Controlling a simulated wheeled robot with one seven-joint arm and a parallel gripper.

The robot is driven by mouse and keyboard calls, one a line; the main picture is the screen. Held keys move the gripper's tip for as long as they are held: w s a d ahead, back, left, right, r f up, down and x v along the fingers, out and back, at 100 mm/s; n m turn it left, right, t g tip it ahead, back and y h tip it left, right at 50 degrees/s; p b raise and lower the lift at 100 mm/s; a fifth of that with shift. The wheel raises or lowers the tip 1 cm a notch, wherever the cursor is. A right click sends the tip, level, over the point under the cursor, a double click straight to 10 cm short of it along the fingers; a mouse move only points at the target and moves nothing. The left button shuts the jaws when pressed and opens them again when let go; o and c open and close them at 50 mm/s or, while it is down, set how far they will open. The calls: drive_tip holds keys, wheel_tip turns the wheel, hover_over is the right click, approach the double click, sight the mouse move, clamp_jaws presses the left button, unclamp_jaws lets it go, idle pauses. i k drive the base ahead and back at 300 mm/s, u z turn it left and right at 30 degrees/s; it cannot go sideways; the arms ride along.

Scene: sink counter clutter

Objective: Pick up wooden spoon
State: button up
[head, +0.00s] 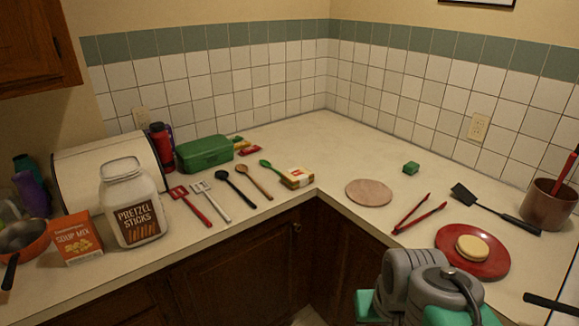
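The wooden spoon (256,183) lies flat on the counter left of the corner. Its bowl points towards the back wall and its handle towards the front edge. It lies between a black ladle (237,187) on its left and a green spoon (271,167) on its right, apart from both. Grey and green links of my arm show at the bottom right, well away from the spoon. My gripper's fingers are not in view.
A white and a red slotted turner (188,205) lie further left, beside the pretzel jar (134,215). Red tongs (418,214) and a red plate (490,268) are on the right counter. The corner counter is largely clear.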

sight(240, 168)
drive_tip(key=u, duration=0.05)
drive_tip(key=i, duration=0.95)
drive_tip(key=u, duration=1.15)
drive_tip(key=i, duration=0.6)
drive_tip(key=u, duration=0.65)
